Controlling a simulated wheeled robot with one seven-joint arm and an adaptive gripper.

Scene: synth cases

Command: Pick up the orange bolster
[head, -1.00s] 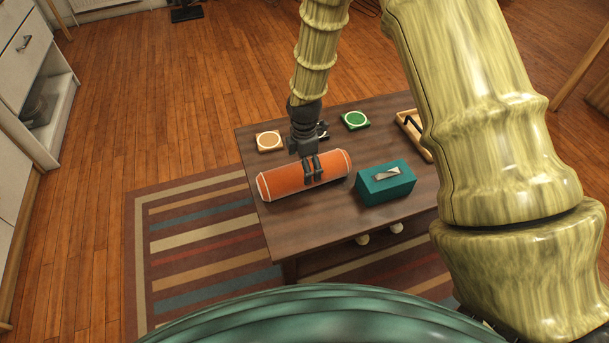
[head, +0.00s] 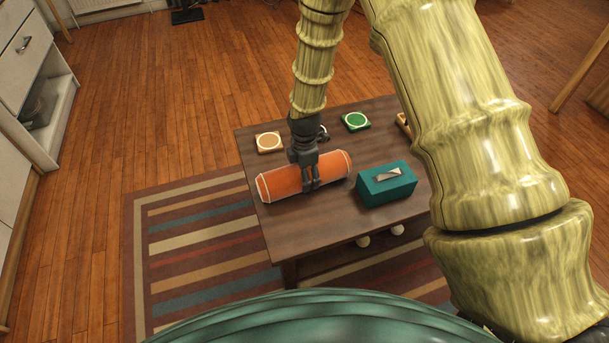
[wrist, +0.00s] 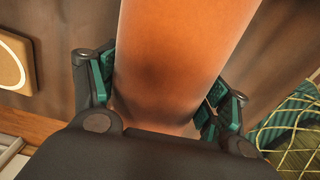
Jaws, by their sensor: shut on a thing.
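The orange bolster (head: 277,183) lies on its side along the front left of the dark wooden table (head: 315,222). My gripper (head: 312,185) has come down over the middle of the bolster from above. In the wrist view the bolster (wrist: 178,55) runs between the two fingers, with a teal-padded finger on each side. My gripper (wrist: 165,98) is shut on it. The bolster appears to rest on the tabletop still; I see no clear gap beneath it.
A teal tissue box (head: 386,185) stands close to the bolster's right end. A tan coaster (head: 269,142) and a green coaster (head: 355,121) lie behind it. A wooden tray (head: 402,122) is partly hidden by my arm. A striped rug (head: 200,245) lies under the table.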

